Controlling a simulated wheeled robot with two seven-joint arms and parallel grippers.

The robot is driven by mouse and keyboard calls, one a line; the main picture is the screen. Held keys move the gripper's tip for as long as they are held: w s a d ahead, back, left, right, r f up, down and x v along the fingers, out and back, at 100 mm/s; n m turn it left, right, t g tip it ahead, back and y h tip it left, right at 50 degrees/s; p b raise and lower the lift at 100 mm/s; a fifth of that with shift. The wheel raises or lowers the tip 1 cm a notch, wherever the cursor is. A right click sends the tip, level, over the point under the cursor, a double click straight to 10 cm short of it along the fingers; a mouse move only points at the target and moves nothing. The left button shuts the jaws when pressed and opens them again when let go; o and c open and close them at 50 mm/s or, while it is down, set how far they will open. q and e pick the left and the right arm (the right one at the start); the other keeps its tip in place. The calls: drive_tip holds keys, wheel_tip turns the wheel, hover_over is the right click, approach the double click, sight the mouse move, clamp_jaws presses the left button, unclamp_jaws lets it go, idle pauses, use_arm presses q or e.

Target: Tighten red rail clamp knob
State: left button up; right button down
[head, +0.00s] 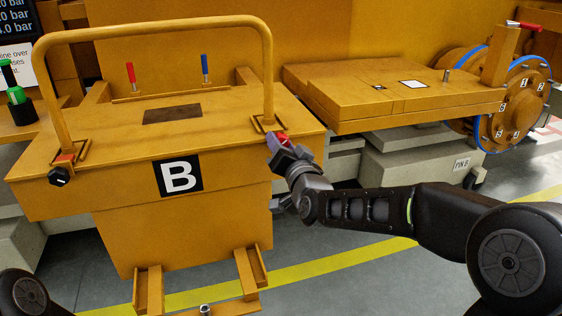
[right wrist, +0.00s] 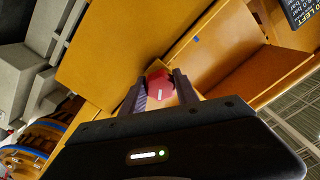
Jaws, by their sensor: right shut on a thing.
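The red rail clamp knob (head: 283,140) is at the right foot of the yellow hoop rail, on the right front corner of the carrier marked B (head: 110,150). My right gripper (head: 281,148) is at that corner, shut on the red knob. In the right wrist view the knob (right wrist: 160,84) sits between the two fingers of my right gripper (right wrist: 160,90), with a short white mark on its face. A black knob (head: 59,176) with a white mark is at the rail's left foot. The gripper partly hides the red knob in the head view. My left gripper is not in view.
The yellow hoop rail (head: 150,33) arches over the carrier's top. A red pin (head: 131,73) and a blue pin (head: 205,68) stand behind it. A yellow plate (head: 350,98) and a round blue-edged wheel (head: 512,105) are at right. Grey floor is open in front.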

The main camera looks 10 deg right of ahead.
drive_tip(key=m+b, duration=0.8)
drive_tip(key=b, duration=0.1)
drive_tip(key=shift+f, duration=0.15)
drive_tip(key=m+b, duration=0.2)
drive_tip(key=m, duration=0.1)
drive_tip(key=shift+b, duration=0.3)
drive_tip(key=shift+r+m+b, duration=0.25)
drive_tip(key=shift+m+b, duration=0.6)
drive_tip(key=shift+m, duration=0.75)
drive_tip(key=c, duration=0.9)
unclamp_jaws()
drive_tip(key=s, duration=0.7)
drive_tip(key=shift+s+d, duration=0.2)
drive_tip(key=shift+s, duration=0.2)
